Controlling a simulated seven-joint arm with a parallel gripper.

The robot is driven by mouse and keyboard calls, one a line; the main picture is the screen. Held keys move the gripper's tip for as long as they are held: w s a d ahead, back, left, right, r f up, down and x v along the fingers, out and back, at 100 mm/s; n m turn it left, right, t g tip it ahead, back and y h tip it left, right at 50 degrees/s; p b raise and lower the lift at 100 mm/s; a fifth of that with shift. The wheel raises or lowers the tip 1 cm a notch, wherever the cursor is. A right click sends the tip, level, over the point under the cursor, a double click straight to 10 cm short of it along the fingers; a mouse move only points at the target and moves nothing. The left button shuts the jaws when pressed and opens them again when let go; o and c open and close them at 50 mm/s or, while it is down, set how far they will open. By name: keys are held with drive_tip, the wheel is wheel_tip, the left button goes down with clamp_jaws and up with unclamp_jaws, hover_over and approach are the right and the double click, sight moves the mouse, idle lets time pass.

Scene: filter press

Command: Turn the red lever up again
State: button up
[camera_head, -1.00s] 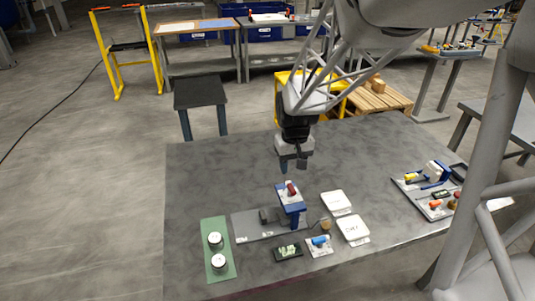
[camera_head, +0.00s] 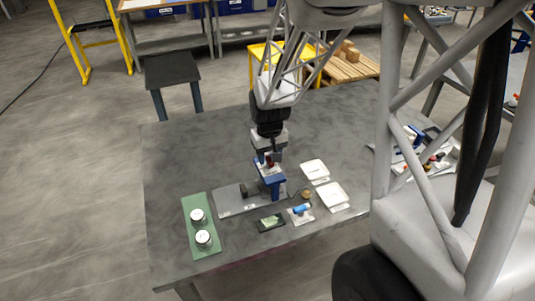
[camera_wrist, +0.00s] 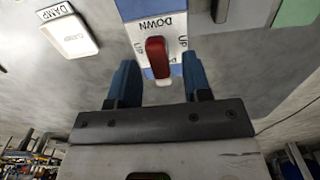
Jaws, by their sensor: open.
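The red lever (camera_wrist: 157,58) sits on a white label plate (camera_wrist: 172,28) in the wrist view. The plate reads DOWN at one end and UP at both sides. The lever lies lengthwise on the plate, one end beside the DOWN word and the other toward my gripper; which mark it points to I cannot tell. In the head view the red lever (camera_head: 269,160) is on top of the blue press (camera_head: 272,184), partly hidden by my gripper (camera_head: 268,157). My gripper (camera_wrist: 160,82) is open, its two blue fingers on either side of the lever's near end, with gaps.
The press stands on a grey base plate (camera_head: 237,204). A green mat (camera_head: 203,244) with two round jars lies left. A white DAMP tray (camera_wrist: 69,33) and another white tray (camera_head: 333,196) lie right of the press. The table's back half is clear.

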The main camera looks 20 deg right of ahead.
drive_tip(key=shift+f, duration=0.25)
clamp_jaws()
